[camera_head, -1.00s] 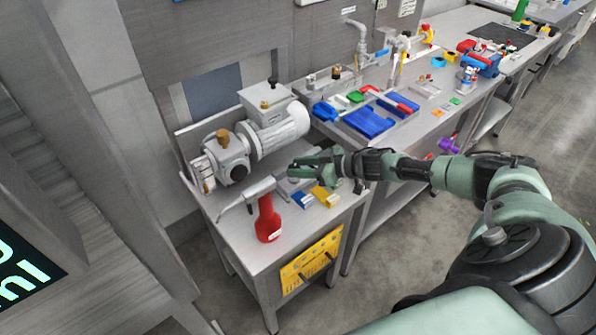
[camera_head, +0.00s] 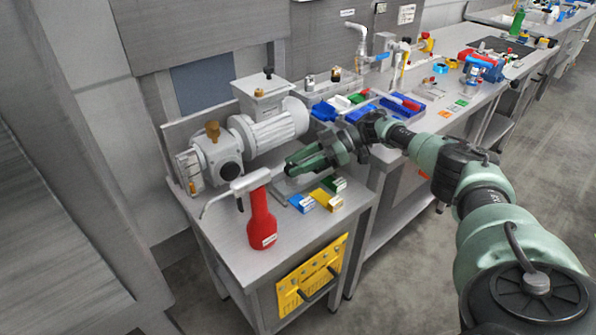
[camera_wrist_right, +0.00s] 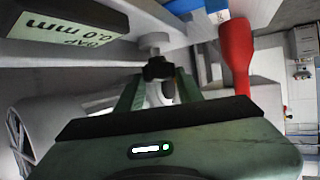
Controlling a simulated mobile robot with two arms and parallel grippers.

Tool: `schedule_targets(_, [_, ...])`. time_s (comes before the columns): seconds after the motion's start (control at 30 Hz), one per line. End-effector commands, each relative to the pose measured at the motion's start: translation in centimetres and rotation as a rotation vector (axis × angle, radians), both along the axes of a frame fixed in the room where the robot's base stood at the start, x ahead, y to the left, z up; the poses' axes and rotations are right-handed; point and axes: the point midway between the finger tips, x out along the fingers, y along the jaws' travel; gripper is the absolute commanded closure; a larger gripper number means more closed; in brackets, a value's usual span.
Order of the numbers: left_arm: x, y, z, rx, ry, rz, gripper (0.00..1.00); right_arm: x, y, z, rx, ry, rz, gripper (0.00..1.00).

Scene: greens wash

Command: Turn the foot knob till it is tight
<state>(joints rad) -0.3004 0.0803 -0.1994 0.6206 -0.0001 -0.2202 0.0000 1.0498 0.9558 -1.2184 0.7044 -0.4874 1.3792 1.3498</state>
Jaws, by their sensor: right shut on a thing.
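The black foot knob (camera_wrist_right: 158,68) shows at the centre of the right wrist view, below a pale round foot (camera_wrist_right: 153,40). My right gripper (camera_wrist_right: 159,84) is shut on the knob, with one green finger on each side of it. In the head view my right gripper (camera_head: 292,162) is low over the steel bench, in front of the white motor and pump unit (camera_head: 275,128). The knob itself is hidden there by the fingers. A dark block with a pale "GAP 0.0 mm" display (camera_wrist_right: 68,30) is at the wrist view's upper left. My left gripper is not in view.
A red bottle with a grey spout (camera_head: 262,222) stands on the steel bench (camera_head: 225,235) left of the gripper. Blue, yellow and green blocks (camera_head: 322,198) lie close below it. A blue tray (camera_head: 402,108) and tools occupy the bench behind. The bench's front corner is clear.

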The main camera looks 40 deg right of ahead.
Motion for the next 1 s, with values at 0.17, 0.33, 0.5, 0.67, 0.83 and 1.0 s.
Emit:
schedule_targets(0.17, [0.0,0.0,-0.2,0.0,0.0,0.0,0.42,0.0,0.1,0.0,0.001,0.0,0.009,1.0])
schedule_targets(0.33, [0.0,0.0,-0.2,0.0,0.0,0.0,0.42,0.0,0.1,0.0,0.001,0.0,0.009,1.0])
schedule_targets(0.5, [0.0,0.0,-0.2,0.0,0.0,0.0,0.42,0.0,0.1,0.0,0.002,0.0,0.009,0.42])
schedule_targets(0.67, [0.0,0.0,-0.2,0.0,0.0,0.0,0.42,0.0,0.1,0.0,0.001,0.0,0.009,0.42])
schedule_targets(0.83, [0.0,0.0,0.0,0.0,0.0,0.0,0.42,0.0,0.1,0.1,0.001,0.0,0.006,0.42])
schedule_targets(1.0, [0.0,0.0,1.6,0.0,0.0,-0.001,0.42,-0.2,0.1,0.5,0.0,0.003,-0.03,0.42])
